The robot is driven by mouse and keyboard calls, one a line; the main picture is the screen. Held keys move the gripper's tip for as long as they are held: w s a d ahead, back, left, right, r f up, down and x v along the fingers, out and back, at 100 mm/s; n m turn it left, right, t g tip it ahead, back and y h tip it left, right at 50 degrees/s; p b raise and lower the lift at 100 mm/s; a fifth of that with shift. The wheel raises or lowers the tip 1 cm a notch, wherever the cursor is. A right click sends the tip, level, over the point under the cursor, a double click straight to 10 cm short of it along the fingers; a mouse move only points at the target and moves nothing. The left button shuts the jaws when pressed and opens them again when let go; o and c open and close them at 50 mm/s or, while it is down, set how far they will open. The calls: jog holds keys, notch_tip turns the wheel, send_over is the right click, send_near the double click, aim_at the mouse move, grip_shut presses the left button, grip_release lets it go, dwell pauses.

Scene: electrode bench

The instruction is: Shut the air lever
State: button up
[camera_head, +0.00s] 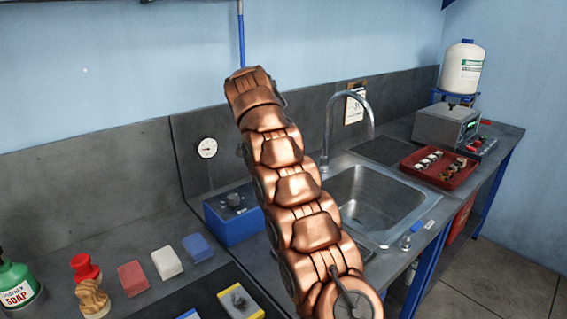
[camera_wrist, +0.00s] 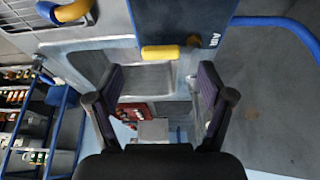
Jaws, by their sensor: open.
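In the wrist view a blue plate marked AIR (camera_wrist: 180,22) fills the upper middle. A short yellow lever (camera_wrist: 160,52) lies crosswise in the picture at the plate's lower edge. My gripper (camera_wrist: 160,70) is open, with one dark finger on each side and the lever showing just beyond the gap between the fingertips. Nothing is held, and no contact with the lever shows. In the head view my copper-coloured arm reaches up toward the wall and hides the gripper, the plate and the lever.
A blue pipe (camera_head: 241,35) runs down the wall behind my arm. A steel sink (camera_head: 375,200) with a tall tap (camera_head: 349,97) is right of the arm. A blue box with a knob (camera_head: 233,216) stands left of it. A red tray (camera_head: 438,167) sits at the right.

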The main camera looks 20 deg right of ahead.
jog(key=s+a, duration=0.1)
jog(key=a, duration=0.2)
jog(key=s+a, duration=0.1)
jog(key=a, duration=0.3)
jog(key=s+a, duration=0.1)
jog(key=a, duration=0.2)
jog(key=shift+s+a, duration=0.25)
jog(key=shift+s, duration=0.15)
jog(key=shift+s+d+r, duration=0.15)
jog(key=shift+s+d, duration=0.05)
jog(key=shift+s, duration=0.15)
jog(key=s+d+n+g+y+p, duration=0.1)
jog(key=s+d+n, duration=0.25)
jog(key=s, duration=0.75)
jog(key=s+d+n+g+y+p, duration=0.15)
jog(key=s+n, duration=0.25)
jog(key=s, duration=0.7)
jog(key=s+a+f+n+y, duration=0.1)
jog(key=s+f+n, duration=0.2)
jog(key=s, duration=1)
jog(key=s+a+f+n, duration=0.1)
jog(key=s+f+n, duration=0.2)
jog(key=s, duration=1)
notch_tip(320, 180, down, 3)
jog(key=shift+s+a+r+g+y+p, duration=0.1)
jog(key=shift+s+a+g+y+p, duration=0.05)
jog(key=shift+g+y+p, duration=0.2)
jog(key=shift+n, duration=0.25)
